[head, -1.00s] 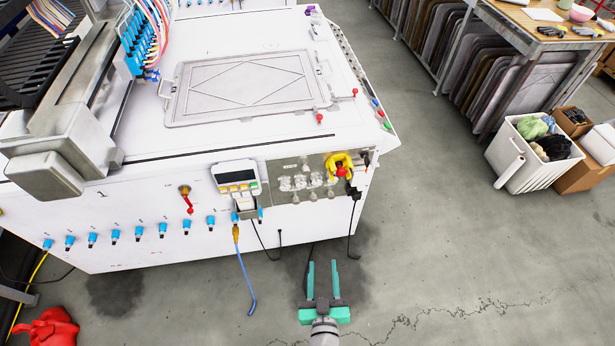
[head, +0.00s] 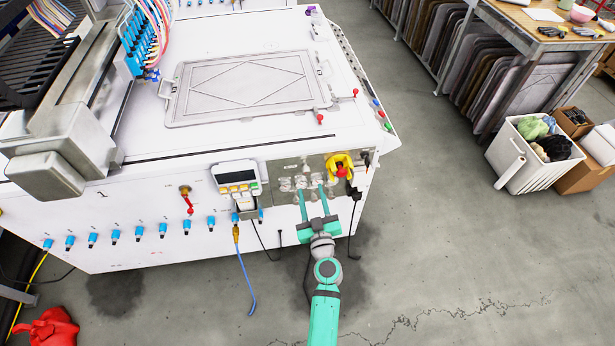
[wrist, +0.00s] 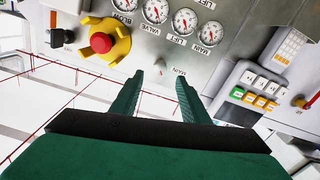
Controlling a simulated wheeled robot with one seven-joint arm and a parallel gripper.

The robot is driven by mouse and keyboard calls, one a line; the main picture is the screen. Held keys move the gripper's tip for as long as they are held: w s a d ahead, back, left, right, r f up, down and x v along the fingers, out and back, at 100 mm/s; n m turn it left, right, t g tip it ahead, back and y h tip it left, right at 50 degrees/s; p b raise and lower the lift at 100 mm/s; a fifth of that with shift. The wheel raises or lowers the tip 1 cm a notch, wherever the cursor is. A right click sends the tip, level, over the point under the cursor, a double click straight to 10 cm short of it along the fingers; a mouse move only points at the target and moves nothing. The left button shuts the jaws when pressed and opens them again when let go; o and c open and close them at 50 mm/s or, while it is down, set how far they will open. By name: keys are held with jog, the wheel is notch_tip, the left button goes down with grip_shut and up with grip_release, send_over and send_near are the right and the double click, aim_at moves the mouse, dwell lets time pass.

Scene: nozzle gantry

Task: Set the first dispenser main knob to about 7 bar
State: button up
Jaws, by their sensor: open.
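My gripper (head: 312,194) is open and empty in front of the grey gauge panel (head: 291,165) on the white machine's front. In the wrist view its two green fingers (wrist: 159,78) point at the panel, spread apart. A small grey knob (wrist: 160,62) shows between and just beyond the fingertips, beside a MAIN label. I cannot tell its exact setting or whether a finger touches it. Several round white gauges (wrist: 186,21) with red needles sit in a row by labels reading MAIN, LIFT and BLOW. Their readings are too small to tell.
A red emergency button on a yellow base (wrist: 101,42) is close beside the gauges, with a black switch (wrist: 59,38) past it. A keypad unit (head: 238,178) is on the other side. Cables hang below the panel (head: 352,228).

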aim_at(307, 174)
jog(key=x, duration=0.7)
jog(key=shift+w+a, duration=0.1)
jog(key=shift+w, duration=0.15)
jog(key=shift+c, duration=0.5)
grip_shut()
